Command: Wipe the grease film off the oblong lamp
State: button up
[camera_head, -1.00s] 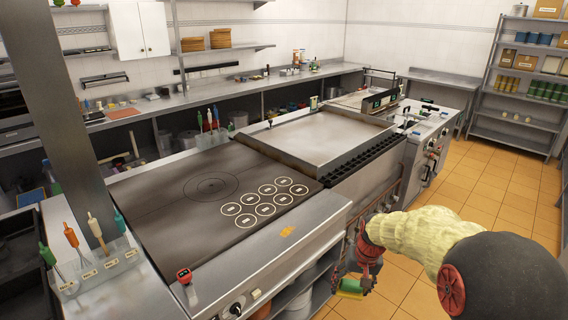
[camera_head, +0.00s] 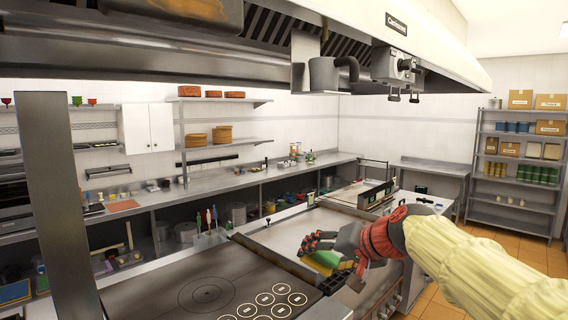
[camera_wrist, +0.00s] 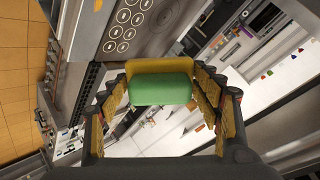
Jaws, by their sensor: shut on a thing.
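My gripper (camera_head: 326,251) is shut on a green and yellow sponge (camera_head: 322,260), held above the flat metal griddle plate (camera_head: 285,231). In the wrist view the sponge (camera_wrist: 160,87) sits between the two fingers, its yellow side outermost and its green side facing the camera.
A dark hotplate with white rings (camera_head: 205,290) lies at lower left. A metal post (camera_head: 58,180) stands at left. Open air lies between griddle and hood.

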jog(key=s+a+r+t+y+p, duration=0.1)
jog(key=s+a+r+p, duration=0.15)
jog(key=r, duration=0.65)
jog(key=s+a+r+n+t+y+p, duration=0.1)
jog(key=s+r, duration=0.2)
jog(key=r, duration=0.6)
jog(key=s+a+r+t+y+p, duration=0.1)
jog(key=s+r+y, duration=0.15)
jog(key=r, duration=0.65)
jog(key=n+y+p, duration=0.2)
jog(key=y+p, duration=0.1)
jog(key=p, duration=0.2)
send_near(210, 4)
jog(key=w+d, duration=0.2)
jog(key=d, duration=0.1)
jog(key=shift+p+x, duration=1.4)
jog(key=shift+x, duration=1.5)
jog(key=shift+x, duration=0.85)
jog(key=shift+s+r, duration=0.1)
jog(key=shift+s+a+p, duration=0.3)
jog(key=shift+s+a, duration=0.7)
jog(key=shift+s, duration=0.3)
jog(key=shift+s+a+p, duration=0.95)
jog(key=shift+s+a, duration=0.3)
